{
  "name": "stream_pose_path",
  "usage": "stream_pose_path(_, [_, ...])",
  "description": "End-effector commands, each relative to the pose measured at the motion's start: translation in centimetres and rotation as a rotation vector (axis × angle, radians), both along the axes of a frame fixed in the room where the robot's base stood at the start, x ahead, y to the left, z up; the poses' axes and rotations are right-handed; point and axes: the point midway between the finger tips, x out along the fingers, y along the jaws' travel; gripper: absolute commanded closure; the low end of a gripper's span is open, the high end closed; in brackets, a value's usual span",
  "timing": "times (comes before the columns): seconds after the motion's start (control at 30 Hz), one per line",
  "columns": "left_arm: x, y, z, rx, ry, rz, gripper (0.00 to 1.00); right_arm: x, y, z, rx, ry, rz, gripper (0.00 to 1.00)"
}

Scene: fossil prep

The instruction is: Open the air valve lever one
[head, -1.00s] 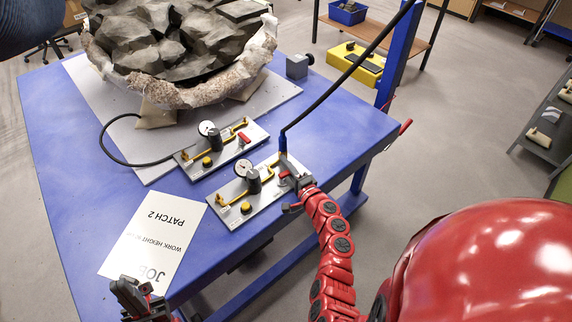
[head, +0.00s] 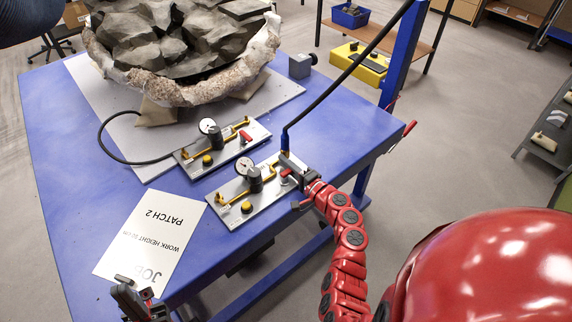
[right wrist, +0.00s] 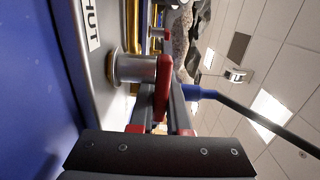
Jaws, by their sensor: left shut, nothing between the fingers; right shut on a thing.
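Two grey valve panels lie on the blue table, each with a gauge, yellow piping and a red lever. The near panel (head: 232,210) has its red lever (head: 285,173) at its right end, partly covered by my right gripper (head: 291,171). In the right wrist view this red lever (right wrist: 163,88) sits between the fingers, beside a silver stem (right wrist: 136,68); my right gripper is shut on it. The far panel's red lever (head: 245,136) is untouched. My left gripper (head: 133,287) is shut and empty at the table's near left edge. I cannot tell which lever is one.
A black hose (head: 345,75) rises from the near panel's blue fitting, close to my right gripper. A rock block in a plaster jacket (head: 180,95) fills the back of the table. A paper sheet (head: 155,235) lies left of the panels. A blue post (head: 403,55) stands at the right.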

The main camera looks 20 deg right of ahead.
Motion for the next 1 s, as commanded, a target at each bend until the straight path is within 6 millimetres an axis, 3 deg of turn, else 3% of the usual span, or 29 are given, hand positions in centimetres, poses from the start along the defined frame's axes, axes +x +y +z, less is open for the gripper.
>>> stream_pose_path(0.03, [0.0,0.0,0.0,0.000,0.000,0.000,1.00,0.0,0.0,0.0,0.000,0.000,0.000,0.80])
stream_pose_path(0.17, [0.0,0.0,0.0,0.000,0.000,0.000,1.00,0.0,0.0,0.0,0.000,0.000,0.000,0.56])
stream_pose_path(0.57, [0.0,0.0,-0.2,0.000,0.000,0.000,1.00,-0.6,-0.2,-0.2,0.001,0.000,-0.001,0.55])
stream_pose_path(0.77, [0.0,0.0,-1.2,0.000,0.000,0.000,1.00,-3.7,-1.3,-0.5,-0.002,0.002,-0.007,0.55])
stream_pose_path(1.0, [0.0,0.0,-3.0,0.000,0.000,0.000,1.00,-9.9,-3.2,-0.6,0.001,0.001,-0.010,0.55])
